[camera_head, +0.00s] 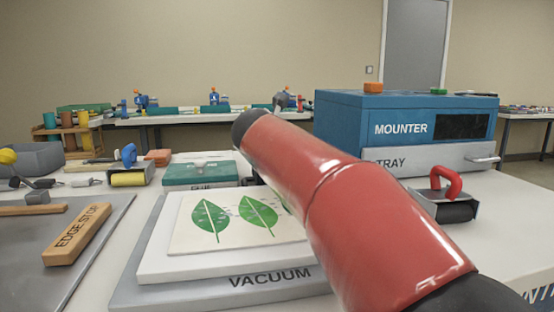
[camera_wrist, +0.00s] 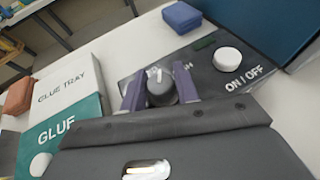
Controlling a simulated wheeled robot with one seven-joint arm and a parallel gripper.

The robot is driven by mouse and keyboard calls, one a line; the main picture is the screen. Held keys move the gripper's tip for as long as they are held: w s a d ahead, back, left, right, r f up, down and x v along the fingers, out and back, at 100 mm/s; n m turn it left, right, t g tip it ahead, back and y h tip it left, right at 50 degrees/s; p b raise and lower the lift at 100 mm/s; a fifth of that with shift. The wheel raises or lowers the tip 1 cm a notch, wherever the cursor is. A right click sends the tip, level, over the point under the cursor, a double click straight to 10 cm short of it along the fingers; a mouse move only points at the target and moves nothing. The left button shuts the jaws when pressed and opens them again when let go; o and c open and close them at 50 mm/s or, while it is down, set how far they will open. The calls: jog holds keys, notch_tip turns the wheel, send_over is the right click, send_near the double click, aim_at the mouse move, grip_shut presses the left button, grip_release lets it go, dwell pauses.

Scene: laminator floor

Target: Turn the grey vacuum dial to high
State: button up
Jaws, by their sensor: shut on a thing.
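The grey vacuum dial (camera_wrist: 160,91) shows in the wrist view on a dark control panel (camera_wrist: 207,84). A short white mark is on the dial near its far edge. My gripper (camera_wrist: 158,82) has its two purple fingers on either side of the dial and is shut on it. White lettering beside the right finger is partly covered, so I cannot read which setting the mark points at. In the head view the vacuum base (camera_head: 225,292) carries a white slab with a leaf print (camera_head: 238,220). My red arm hides the dial and gripper there.
A white ON/OFF knob (camera_wrist: 227,60) sits right of the dial on the panel. A blue block (camera_wrist: 182,17) lies beyond it. The glue tray (camera_wrist: 68,88) and green glue box (camera_wrist: 62,130) are at left. The blue mounter (camera_head: 400,125) and a red-handled roller (camera_head: 446,190) stand at right.

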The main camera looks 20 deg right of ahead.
jog(key=m+g+h+p, duration=0.2)
jog(key=m+g+h, duration=0.1)
jog(key=shift+r, duration=0.15)
jog(key=m+g+h+p, duration=0.1)
jog(key=m+g+p, duration=0.1)
jog(key=p, duration=0.1)
jog(key=shift+m, duration=0.3)
jog(key=shift+h, duration=0.3)
jog(key=shift+f+m+g+p, duration=0.2)
jog(key=shift+m+g+p, duration=0.1)
jog(key=shift+m+g, duration=0.1)
jog(key=o, duration=0.9)
jog(key=shift+o, duration=0.2)
jog(key=shift+a, duration=0.1)
